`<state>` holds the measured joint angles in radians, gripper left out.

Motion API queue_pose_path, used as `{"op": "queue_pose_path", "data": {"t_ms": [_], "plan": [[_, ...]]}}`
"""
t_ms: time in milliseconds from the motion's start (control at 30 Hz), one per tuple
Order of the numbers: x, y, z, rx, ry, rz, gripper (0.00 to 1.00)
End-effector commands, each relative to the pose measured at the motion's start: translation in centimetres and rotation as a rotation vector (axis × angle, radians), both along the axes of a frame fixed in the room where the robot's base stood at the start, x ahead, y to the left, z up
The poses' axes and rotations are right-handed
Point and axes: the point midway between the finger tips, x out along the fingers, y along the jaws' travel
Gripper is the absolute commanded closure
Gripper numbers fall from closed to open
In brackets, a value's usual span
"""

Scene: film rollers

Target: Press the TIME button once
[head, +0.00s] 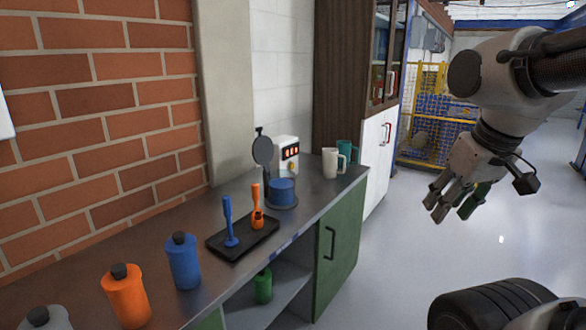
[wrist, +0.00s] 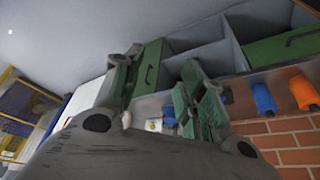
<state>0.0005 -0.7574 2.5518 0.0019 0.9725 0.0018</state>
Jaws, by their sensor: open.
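A white machine (head: 287,146) with a red lit display stands on the counter against the wall in the head view. A small yellow spot (head: 291,167) shows low on its front, beside the blue cylinder; I cannot read any label, so I cannot tell which part is the TIME button. The blue cylinder (head: 282,190) sits on the machine's round base, and a round grey lid (head: 262,150) stands raised behind it. My gripper (head: 452,209) is open and empty, high over the floor, right of the counter and well apart from the machine. Its fingers also show in the wrist view (wrist: 160,62).
A black tray (head: 218,246) holds a blue and an orange upright tool. Blue (head: 183,262) and orange (head: 126,297) bottles stand nearer. White (head: 332,164) and teal (head: 346,151) mugs stand right of the machine, by a tall cabinet (head: 343,65). The floor beside the counter is clear.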

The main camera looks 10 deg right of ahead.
Motion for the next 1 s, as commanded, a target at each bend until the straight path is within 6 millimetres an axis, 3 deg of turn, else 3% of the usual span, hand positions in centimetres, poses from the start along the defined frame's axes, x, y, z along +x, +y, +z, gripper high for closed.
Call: {"op": "queue_pose_path", "data": {"t_ms": [33,167,200,1000], "plan": [[0.0,0.0,0.0,0.0,0.0,0.0,0.75],[0.0,0.0,0.0,0.0,0.0,0.0,0.98],[0.0,0.0,0.0,0.0,0.0,0.0,1.0],[0.0,0.0,0.0,0.0,0.0,0.0,1.0]]}}
